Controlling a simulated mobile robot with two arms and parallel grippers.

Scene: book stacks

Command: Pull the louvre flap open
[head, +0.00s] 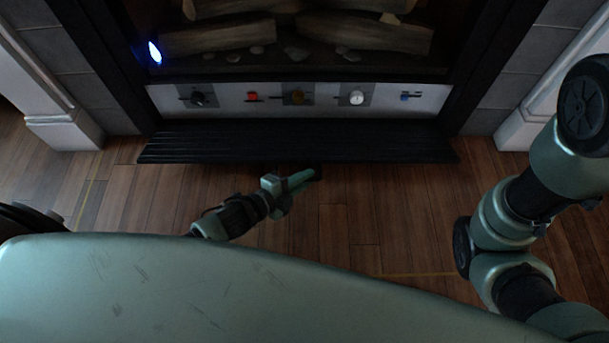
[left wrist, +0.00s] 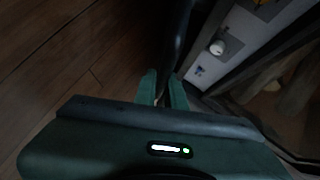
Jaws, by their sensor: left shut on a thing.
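The louvre flap (head: 230,143) is a long black slatted panel at the foot of the fireplace. It is swung down and out toward me, and a strip of controls shows behind it. My left gripper (head: 314,174) is at the flap's front edge, a little right of its middle, shut on it. In the left wrist view, the flap shows as a dark edge (left wrist: 178,35) running up from between the fingers (left wrist: 163,88). The exact contact is dark and hard to make out. My right arm shows at the right, but its gripper is out of view.
Behind the flap is a pale control panel (head: 325,98) with several knobs and switches, among them a white knob (head: 356,98) and a red one (head: 252,97). Logs (head: 365,33) lie above it. White surround posts (head: 62,125) stand at both sides. Wooden floor (head: 360,215) in front is clear.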

